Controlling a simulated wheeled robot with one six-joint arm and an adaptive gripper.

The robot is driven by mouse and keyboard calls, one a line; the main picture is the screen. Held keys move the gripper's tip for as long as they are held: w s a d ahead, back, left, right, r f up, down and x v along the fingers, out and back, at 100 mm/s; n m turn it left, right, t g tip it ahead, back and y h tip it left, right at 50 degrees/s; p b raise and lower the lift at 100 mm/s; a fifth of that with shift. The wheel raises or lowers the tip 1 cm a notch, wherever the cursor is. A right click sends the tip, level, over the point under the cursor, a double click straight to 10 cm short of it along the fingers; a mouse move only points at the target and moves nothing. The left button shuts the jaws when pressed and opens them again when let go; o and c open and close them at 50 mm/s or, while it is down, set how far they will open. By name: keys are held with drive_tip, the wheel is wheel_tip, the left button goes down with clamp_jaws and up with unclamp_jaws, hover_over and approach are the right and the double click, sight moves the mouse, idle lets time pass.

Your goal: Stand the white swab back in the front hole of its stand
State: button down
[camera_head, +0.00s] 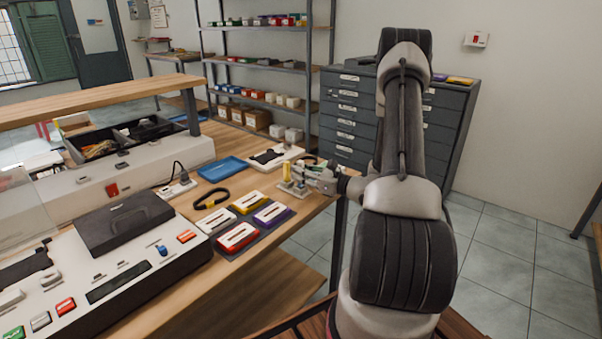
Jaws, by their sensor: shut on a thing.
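My arm reaches over the workbench from the right. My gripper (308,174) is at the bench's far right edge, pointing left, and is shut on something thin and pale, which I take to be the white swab. The swab is too small to make out clearly. A small grey stand (294,189) sits right below the fingertips, with a yellow upright piece (287,171) at its left. The stand's holes and the swab's lower end cannot be made out, so I cannot tell whether the swab is in a hole.
White, yellow, purple and red cases (238,236) lie on a dark mat left of the stand. A black strap loop (211,199), a blue tray (222,169) and a white device (274,157) are nearby. A drawer cabinet (345,115) stands behind the bench.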

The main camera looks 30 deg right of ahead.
drive_tip(key=shift+f, duration=1)
idle(1.8)
drive_tip(key=c, duration=1.4)
unclamp_jaws()
drive_tip(key=shift+o, duration=0.2)
drive_tip(key=v, duration=1.2)
wheel_tip(320, 180, up, 6)
